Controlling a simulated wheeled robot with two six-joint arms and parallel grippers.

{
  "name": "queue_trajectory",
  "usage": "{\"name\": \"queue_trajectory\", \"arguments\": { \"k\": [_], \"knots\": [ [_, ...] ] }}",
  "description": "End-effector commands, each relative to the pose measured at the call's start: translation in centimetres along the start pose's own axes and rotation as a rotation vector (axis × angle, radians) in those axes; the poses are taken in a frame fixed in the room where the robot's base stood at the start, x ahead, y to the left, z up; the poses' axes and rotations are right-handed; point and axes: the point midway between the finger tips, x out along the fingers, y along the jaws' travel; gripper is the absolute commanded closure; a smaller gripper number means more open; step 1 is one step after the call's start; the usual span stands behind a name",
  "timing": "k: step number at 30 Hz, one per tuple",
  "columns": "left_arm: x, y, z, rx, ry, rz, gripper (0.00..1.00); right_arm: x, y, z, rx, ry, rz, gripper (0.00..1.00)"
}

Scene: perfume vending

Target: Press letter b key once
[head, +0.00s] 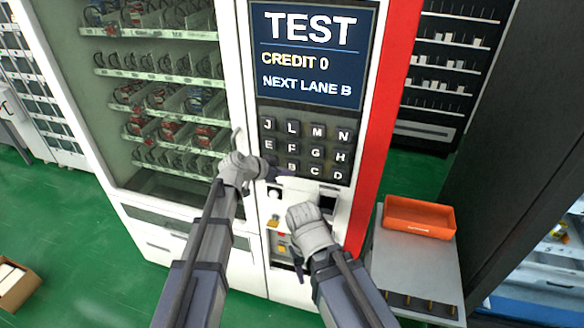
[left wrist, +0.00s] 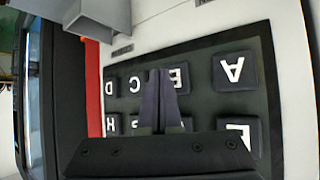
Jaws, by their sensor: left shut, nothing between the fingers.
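The dark keypad (head: 305,145) is on the vending machine front, with lettered keys in rows. The B key (head: 292,168) is in its lowest row. In the left wrist view the B key (left wrist: 182,77) is partly hidden by my fingers, between the A key (left wrist: 235,70) and the C key (left wrist: 134,84). My left gripper (head: 274,168) is shut and empty, its fingertips in front of the lowest row near B. They also show in the left wrist view (left wrist: 160,75); contact cannot be told. My right gripper (head: 297,262) is low before the machine, its fingers mostly hidden.
The screen (head: 312,55) above the keypad reads TEST, CREDIT 0, NEXT LANE B. Glass-fronted shelves (head: 165,90) are at left. An orange tray (head: 420,216) sits on a grey stand (head: 415,265) at right. Open green floor (head: 80,240) lies at left.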

Motion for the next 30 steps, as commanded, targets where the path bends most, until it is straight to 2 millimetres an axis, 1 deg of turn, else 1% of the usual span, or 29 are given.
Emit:
{"name": "queue_trajectory", "arguments": {
  "k": [11, 30],
  "knots": [
    [0.61, -0.46, -0.47, 0.000, 0.000, 0.000, 1.00, -0.02, 0.00, 0.00, 0.000, 0.000, 0.000, 0.50],
    [0.79, -0.59, -0.60, 0.000, 0.000, 0.000, 1.00, -0.02, 0.00, 0.00, 0.000, 0.000, 0.000, 0.50]
  ]
}}
